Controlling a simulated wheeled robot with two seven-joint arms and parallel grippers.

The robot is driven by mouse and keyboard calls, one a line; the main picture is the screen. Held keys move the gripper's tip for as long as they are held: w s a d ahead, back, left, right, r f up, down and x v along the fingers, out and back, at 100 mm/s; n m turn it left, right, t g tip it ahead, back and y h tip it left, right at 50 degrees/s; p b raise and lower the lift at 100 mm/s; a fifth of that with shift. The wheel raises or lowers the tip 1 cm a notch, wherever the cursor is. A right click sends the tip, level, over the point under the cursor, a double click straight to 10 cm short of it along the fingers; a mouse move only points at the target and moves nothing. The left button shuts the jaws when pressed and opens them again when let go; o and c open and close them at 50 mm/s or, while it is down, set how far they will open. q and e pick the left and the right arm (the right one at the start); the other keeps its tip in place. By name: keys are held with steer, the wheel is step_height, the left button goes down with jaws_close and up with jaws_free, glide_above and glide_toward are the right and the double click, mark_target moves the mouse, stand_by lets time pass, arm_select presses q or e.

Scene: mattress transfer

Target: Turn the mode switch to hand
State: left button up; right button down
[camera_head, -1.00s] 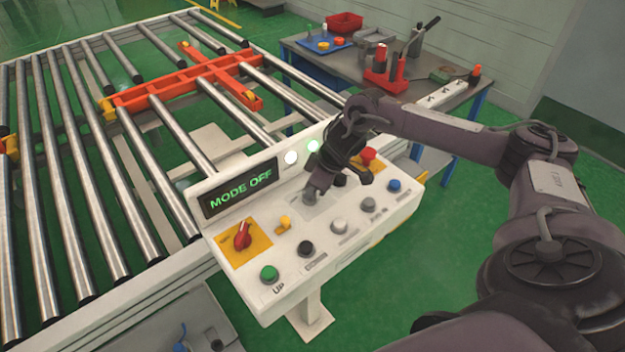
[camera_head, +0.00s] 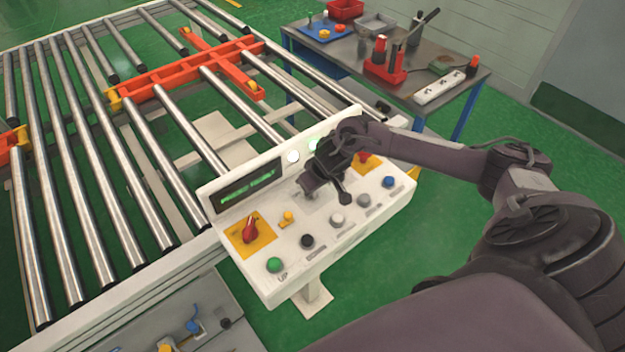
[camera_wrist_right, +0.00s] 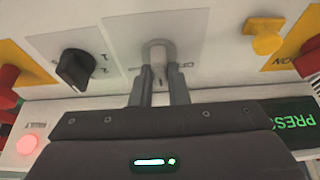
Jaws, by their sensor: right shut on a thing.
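The mode switch (camera_wrist_right: 158,55) is a pale grey knob on a light plate of the white control panel (camera_head: 320,250). Part of the lettering beside it reads as OFF in the wrist view. My right gripper (camera_wrist_right: 158,88) has its two fingers closed around the knob; it also shows over the panel in the head view (camera_head: 306,188), where it hides most of the switch. The panel's display (camera_head: 248,190) shows green text too small to read there; the right wrist view shows PRESS on part of it (camera_wrist_right: 295,120). My left gripper is in neither view.
Near the switch are a black knob (camera_wrist_right: 76,68) and a yellow knob (camera_wrist_right: 263,38). A red rotary switch (camera_head: 250,230) and several coloured buttons share the panel. A roller conveyor (camera_head: 110,180) lies left; a tool table (camera_head: 450,95) stands behind.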

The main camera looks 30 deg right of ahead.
steer(key=shift+r, duration=0.1)
steer(key=c, duration=1.4)
jaws_free()
steer(key=b+v, duration=0.1)
steer(key=v, duration=0.6)
steer(key=shift+s+r, duration=0.2)
steer(key=shift+r, duration=0.15)
steer(key=shift+f, duration=0.1)
